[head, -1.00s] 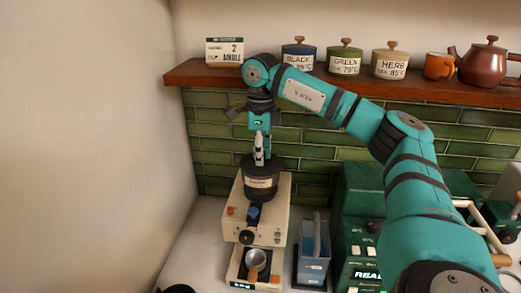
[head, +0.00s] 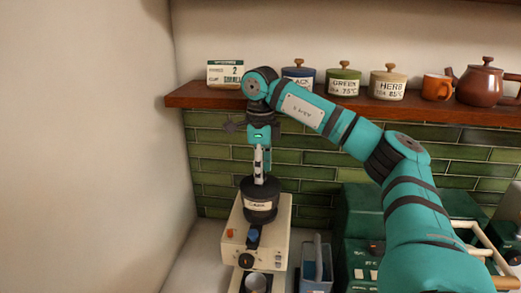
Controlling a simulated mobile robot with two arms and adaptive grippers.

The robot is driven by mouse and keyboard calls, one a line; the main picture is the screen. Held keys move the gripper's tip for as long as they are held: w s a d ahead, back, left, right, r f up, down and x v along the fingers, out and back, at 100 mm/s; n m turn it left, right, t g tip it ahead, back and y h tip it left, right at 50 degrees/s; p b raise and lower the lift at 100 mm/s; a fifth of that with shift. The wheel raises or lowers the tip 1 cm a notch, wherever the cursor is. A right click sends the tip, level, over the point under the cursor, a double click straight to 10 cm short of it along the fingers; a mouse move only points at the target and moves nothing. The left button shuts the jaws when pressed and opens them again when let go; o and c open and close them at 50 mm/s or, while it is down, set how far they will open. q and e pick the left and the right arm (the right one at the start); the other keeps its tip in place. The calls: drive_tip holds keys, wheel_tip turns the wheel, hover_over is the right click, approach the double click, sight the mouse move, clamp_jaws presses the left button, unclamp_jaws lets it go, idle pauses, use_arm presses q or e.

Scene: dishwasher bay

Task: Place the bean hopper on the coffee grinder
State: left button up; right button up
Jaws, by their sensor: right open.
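The bean hopper (head: 259,211) is a dark, round canister with a pale label. It stands upright on top of the cream coffee grinder (head: 275,236); its exact seating is hidden by its own body. The grinder has an orange knob and dark dials on its front, with a metal cup low at its front. My right gripper (head: 260,178) points straight down at the hopper's lid from above. It is open, with its fingertips at the lid; whether they touch it is too small to tell. My left gripper is not in view.
A wooden shelf (head: 310,103) above holds lidded canisters, an orange mug (head: 436,87), a brown teapot (head: 482,82) and a small sign (head: 225,73). A blue-grey container (head: 316,268) and a dark green machine (head: 367,226) stand right of the grinder. A wall is close on the left.

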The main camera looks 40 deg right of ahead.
drive_tip(key=shift+r+b, duration=0.4)
drive_tip(key=shift+r, duration=0.5)
wheel_tip(320, 180, up, 8)
drive_tip(key=p, duration=0.2)
drive_tip(key=shift+r, duration=0.15)
